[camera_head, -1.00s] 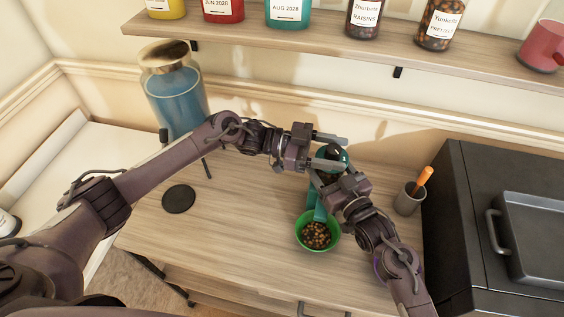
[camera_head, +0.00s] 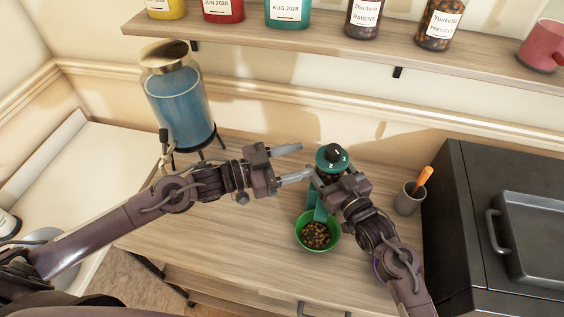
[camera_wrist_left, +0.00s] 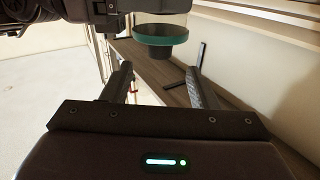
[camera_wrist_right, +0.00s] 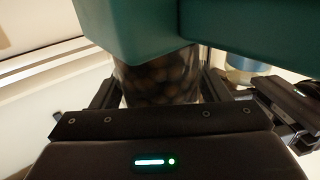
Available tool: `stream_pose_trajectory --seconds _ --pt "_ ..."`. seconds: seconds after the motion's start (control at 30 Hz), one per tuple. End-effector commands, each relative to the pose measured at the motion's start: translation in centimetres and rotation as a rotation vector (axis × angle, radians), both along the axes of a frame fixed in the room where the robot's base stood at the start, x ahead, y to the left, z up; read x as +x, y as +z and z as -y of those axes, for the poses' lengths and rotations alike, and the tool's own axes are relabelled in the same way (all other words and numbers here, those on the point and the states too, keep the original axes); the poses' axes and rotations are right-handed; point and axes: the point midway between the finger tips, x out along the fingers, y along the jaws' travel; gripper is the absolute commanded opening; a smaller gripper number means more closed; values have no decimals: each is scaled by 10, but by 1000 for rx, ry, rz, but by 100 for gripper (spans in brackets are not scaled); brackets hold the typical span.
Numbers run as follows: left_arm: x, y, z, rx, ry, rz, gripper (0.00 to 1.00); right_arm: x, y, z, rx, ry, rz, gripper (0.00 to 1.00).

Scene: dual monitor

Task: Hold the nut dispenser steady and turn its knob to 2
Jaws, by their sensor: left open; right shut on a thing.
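The nut dispenser (camera_head: 320,200) stands on the wooden table, with a teal body and a black knob (camera_head: 333,153) on its teal top. White marks show around the knob, one looking like a 2 at the front, but the setting is too small to be sure of. My right gripper (camera_head: 328,180) is shut on the dispenser's clear nut-filled container (camera_wrist_right: 160,78). My left gripper (camera_head: 294,162) is open and empty, left of the dispenser and apart from the knob. In the left wrist view the knob (camera_wrist_left: 155,50) appears beyond the open fingers (camera_wrist_left: 160,85).
A green bowl of nuts (camera_head: 318,231) sits under the spout. A cup with an orange-handled tool (camera_head: 410,198) and a black oven (camera_head: 500,220) stand at right. A blue jar (camera_head: 180,105) is at back left. A shelf (camera_head: 330,42) with jars runs above.

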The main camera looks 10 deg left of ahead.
Motion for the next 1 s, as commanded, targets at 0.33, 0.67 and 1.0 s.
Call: stream_pose_trajectory --seconds 0.33,0.67,1.0 --pt "-15 0 -24 0 -2 0 54 0 1 -1 2 2 1 15" --pt "-16 1 -24 -3 0 1 54 0 1 -1 3 2 0 15" --pt "-37 3 11 -48 161 17 54 0 0 -1 3 2 0 15"
